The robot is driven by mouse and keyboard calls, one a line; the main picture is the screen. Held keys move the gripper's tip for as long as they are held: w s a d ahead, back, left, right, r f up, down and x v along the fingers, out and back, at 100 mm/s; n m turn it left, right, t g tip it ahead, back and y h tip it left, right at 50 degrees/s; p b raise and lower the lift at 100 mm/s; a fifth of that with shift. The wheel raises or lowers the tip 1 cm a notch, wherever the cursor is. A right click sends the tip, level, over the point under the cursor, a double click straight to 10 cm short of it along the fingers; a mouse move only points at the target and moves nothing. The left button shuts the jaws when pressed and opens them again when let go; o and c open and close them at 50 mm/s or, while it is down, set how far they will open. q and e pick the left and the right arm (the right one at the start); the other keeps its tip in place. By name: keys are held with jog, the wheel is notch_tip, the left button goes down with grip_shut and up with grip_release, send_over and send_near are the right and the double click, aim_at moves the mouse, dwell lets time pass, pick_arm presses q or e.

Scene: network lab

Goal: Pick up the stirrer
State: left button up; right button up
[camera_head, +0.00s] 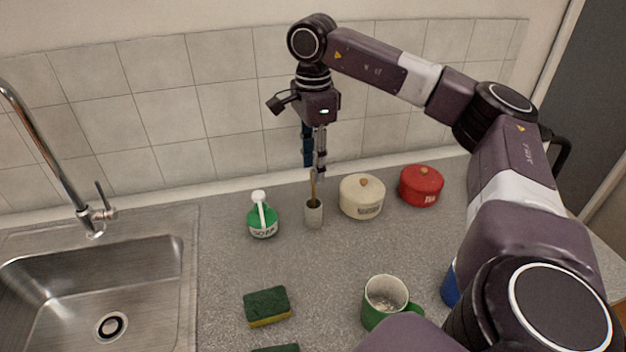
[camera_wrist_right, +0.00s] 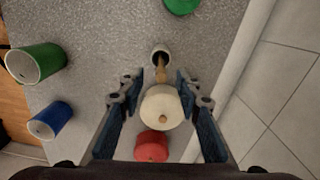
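The stirrer (camera_head: 313,186) is a thin wooden stick standing upright in a small grey cup (camera_head: 314,215) on the counter. My right gripper (camera_head: 318,170) reaches down from above, its fingertips around the height of the stirrer's top. In the right wrist view the stirrer (camera_wrist_right: 160,72) shows between the fingers of my right gripper (camera_wrist_right: 154,82), which stand apart with a gap on both sides. The stirrer's lower end is hidden inside the cup (camera_wrist_right: 161,54). My left gripper is in neither view.
A green soap bottle (camera_head: 263,218) stands left of the cup. A cream pot (camera_head: 362,197) and a red pot (camera_head: 421,186) stand to its right. A green mug (camera_head: 386,299), a blue cup (camera_head: 451,286) and a sponge (camera_head: 267,306) are nearer. The sink (camera_head: 150,255) is left.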

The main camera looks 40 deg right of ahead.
aim_at(313, 198)
notch_tip(313, 198, down, 3)
jog(key=shift+d+f+p, duration=0.15)
jog(key=shift+f+p, duration=0.05)
jog(key=shift+p, duration=0.1)
jog(key=shift+c, duration=0.3)
jog(key=c, duration=0.8)
jog(key=shift+r, duration=0.1)
